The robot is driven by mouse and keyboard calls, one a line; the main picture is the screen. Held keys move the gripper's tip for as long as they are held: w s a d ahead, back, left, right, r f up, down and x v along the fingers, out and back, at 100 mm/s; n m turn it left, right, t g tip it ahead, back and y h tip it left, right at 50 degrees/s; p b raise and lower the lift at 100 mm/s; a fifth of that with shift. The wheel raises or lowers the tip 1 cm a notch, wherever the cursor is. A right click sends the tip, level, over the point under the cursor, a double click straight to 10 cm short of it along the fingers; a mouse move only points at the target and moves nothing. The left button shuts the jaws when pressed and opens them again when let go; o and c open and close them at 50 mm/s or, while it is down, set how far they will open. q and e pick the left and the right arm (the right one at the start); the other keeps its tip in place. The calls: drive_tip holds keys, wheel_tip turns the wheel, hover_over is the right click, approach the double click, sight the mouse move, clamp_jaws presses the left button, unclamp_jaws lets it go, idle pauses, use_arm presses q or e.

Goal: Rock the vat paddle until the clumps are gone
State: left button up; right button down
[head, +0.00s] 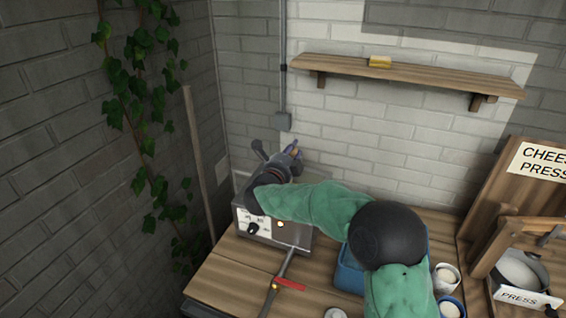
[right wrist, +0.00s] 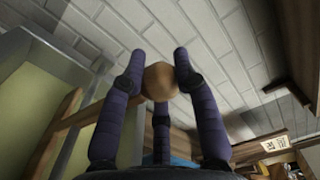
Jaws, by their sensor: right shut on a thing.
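My right gripper (head: 291,151) reaches to the back left of the bench, at the wall side of a metal box with a dial (head: 252,229), which looks like the vat. In the right wrist view its dark fingers (right wrist: 158,75) close around a round wooden knob (right wrist: 160,84), apparently the top of the paddle. The rest of the paddle is hard to make out. A pale open box shape (right wrist: 40,95) with a wooden bar shows at the left there. My arm hides most of the vat, and no clumps are visible. My left gripper is not in view.
A blue tub (head: 348,276) stands partly behind my arm. Small white bowls (head: 446,273) and a cheese press (head: 522,270) are at right.

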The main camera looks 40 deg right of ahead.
drive_tip(key=shift+s+d+f+m+b, duration=0.3)
drive_tip(key=shift+s+f+b, duration=0.25)
drive_tip(key=shift+s+b, duration=0.15)
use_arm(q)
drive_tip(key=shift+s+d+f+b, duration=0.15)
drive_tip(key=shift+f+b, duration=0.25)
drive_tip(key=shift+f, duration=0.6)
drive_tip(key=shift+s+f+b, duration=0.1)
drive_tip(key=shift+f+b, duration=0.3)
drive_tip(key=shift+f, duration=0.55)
use_arm(e)
drive_tip(key=shift+s+d+f, duration=0.15)
drive_tip(key=shift+s+d, duration=0.05)
drive_tip(key=shift+s, duration=0.2)
drive_tip(key=shift+s+d+f, duration=0.1)
drive_tip(key=shift+s+d, duration=0.1)
drive_tip(key=shift+s, duration=0.2)
drive_tip(key=c, duration=0.9)
unclamp_jaws()
drive_tip(key=shift+d, duration=0.1)
drive_tip(key=shift+r, duration=0.1)
drive_tip(key=v, duration=1.2)
